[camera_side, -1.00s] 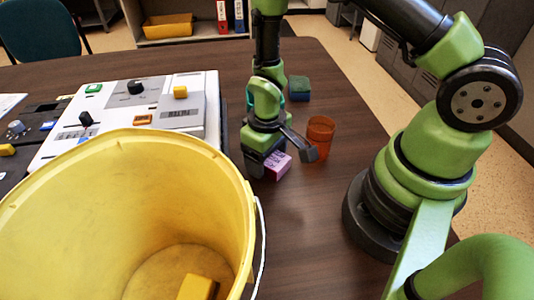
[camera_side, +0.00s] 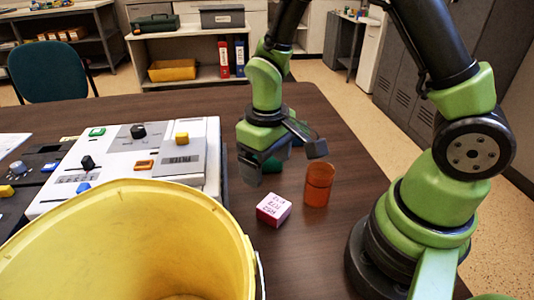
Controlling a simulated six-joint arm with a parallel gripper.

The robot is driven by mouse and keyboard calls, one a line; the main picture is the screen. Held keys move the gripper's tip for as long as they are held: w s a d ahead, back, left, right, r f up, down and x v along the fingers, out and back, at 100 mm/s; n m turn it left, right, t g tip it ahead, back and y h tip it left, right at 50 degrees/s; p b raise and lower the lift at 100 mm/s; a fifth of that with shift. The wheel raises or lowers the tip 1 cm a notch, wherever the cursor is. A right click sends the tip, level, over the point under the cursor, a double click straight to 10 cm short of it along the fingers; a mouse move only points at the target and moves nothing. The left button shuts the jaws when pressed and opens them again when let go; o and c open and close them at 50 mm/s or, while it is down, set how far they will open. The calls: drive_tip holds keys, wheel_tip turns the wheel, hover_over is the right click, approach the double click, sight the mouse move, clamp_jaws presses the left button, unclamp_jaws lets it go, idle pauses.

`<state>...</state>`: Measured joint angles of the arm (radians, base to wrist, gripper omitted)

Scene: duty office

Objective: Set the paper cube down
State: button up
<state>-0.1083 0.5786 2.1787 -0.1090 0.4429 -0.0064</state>
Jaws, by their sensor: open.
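The paper cube (camera_side: 273,210) rests on the dark table, white on top with dark print and pink-red on its sides. My gripper (camera_side: 284,165) is above and behind it, apart from it, with its jaws spread and empty. An orange translucent cup (camera_side: 318,185) stands upright on the table just right of the cube. A green block partly shows behind my gripper.
A large yellow bucket (camera_side: 130,245) fills the front left. A white control panel (camera_side: 130,160) with knobs and buttons lies on the table (camera_side: 310,250) to the left. Bare tabletop lies in front of the cube and cup.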

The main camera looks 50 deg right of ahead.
drive_tip(key=s+r+m+t, duration=0.1)
drive_tip(key=s+r+t, duration=0.1)
drive_tip(key=r, duration=0.4)
drive_tip(key=s+r+m+t+y, duration=0.1)
drive_tip(key=s+r+t, duration=0.1)
drive_tip(key=s+r, duration=0.3)
drive_tip(key=s+r+m+t+y, duration=0.1)
drive_tip(key=s+r+m+t, duration=0.1)
drive_tip(key=r, duration=0.7)
drive_tip(key=shift+s+r+t, duration=0.15)
drive_tip(key=shift+s+t, duration=0.45)
drive_tip(key=shift+s, duration=0.65)
